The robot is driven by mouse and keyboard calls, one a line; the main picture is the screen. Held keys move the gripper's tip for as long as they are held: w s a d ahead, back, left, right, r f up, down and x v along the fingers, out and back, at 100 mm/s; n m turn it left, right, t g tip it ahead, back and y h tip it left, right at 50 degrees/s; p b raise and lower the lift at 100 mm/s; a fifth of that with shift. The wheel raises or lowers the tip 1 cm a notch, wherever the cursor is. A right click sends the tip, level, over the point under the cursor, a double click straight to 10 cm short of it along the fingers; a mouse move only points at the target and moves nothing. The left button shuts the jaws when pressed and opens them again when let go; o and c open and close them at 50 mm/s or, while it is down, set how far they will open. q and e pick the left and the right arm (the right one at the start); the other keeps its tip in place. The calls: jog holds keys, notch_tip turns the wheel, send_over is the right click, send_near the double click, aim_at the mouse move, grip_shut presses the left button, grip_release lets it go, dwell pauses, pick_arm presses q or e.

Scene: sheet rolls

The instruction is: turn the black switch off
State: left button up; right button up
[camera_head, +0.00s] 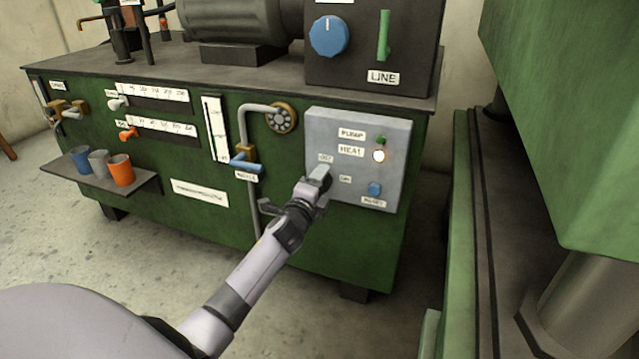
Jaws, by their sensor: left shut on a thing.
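The grey control panel (395,125) is on the right end of the green machine's front. My left gripper (321,174) is against the lower left of this panel, shut on the switch there, between two small labels, one above it and one to its right. The gripper covers the switch, so its black handle and its position cannot be made out. The lamp (379,156) beside the HEAT label glows white. The green lamp (380,140) beside the PUMP label looks dark. My right gripper is not in view.
A blue button (375,189) is on the panel, right of my gripper. A pipe with a blue-handled valve (246,164) and a round handwheel (282,118) are close on the left. A shelf with several cups (121,170) juts out further left. A green machine (560,120) stands at right.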

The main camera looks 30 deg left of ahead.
pick_arm(q)
jog(key=shift+f, duration=0.1)
jog(key=o, duration=1)
jog(key=shift+s, duration=0.1)
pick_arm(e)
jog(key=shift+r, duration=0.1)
pick_arm(q)
jog(key=shift+s, duration=0.2)
jog(key=p+v, duration=0.2)
jog(key=v, duration=0.4)
jog(key=shift+s, duration=0.3)
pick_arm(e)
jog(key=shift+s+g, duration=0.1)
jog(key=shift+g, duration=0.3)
pick_arm(q)
jog(key=shift+d, duration=0.1)
